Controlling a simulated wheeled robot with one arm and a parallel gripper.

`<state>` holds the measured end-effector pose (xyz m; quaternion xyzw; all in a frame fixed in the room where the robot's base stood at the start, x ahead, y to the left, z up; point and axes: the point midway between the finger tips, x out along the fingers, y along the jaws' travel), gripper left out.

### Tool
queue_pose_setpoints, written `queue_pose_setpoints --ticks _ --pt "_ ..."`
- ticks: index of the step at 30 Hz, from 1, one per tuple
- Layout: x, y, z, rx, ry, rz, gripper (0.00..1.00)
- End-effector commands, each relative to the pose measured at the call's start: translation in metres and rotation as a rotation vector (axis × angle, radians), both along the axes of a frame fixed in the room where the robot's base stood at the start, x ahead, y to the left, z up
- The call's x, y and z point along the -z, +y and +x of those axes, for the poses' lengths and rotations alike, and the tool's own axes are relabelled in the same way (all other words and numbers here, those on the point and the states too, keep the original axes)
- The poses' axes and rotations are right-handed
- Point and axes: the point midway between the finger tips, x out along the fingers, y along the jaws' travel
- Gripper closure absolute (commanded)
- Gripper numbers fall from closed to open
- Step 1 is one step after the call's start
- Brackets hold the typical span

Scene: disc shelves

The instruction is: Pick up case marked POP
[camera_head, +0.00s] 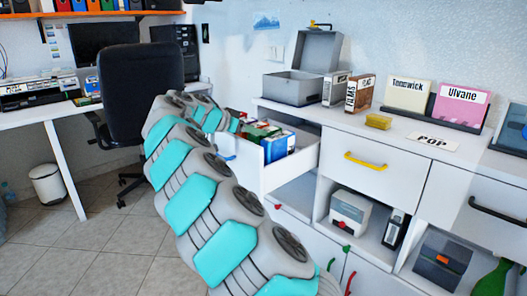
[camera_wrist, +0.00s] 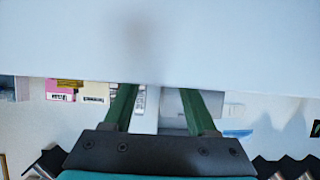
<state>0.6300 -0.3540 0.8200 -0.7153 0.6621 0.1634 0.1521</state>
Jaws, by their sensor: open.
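A white card marked POP (camera_head: 432,141) lies on the white cabinet top, in front of two cases in a dark rack. These are a cream case marked Tennwick (camera_head: 408,95) and a pink case marked Ulvane (camera_head: 460,105). Both also show upside down at the left of the wrist view, the pink one (camera_wrist: 61,92) and the cream one (camera_wrist: 96,92). I cannot read POP on any case. My gripper (camera_wrist: 158,95) is open, with its two green fingers apart and nothing visibly held. In the head view my arm hides most of it, near the open drawer.
An open white drawer (camera_head: 290,165) holds several red, green and blue cases. A grey open box (camera_head: 294,88), two upright cases marked with FILMS (camera_head: 359,94) and a yellow block (camera_head: 378,121) stand on the cabinet. A pale surface (camera_wrist: 160,40) fills the wrist view's top. A chair (camera_head: 140,80) stands left.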

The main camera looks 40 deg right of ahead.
Motion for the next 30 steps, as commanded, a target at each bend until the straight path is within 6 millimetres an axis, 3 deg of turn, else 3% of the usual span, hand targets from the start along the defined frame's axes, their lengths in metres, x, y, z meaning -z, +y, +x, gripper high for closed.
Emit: queue_pose_setpoints --ticks 12,22,30 --pt "0.02 -0.047 0.003 0.0 0.001 0.0 0.43" --pt "0.024 -0.053 0.004 -0.001 0.0 -0.001 0.43" --pt "0.024 -0.052 0.004 -0.001 0.0 0.0 0.72"
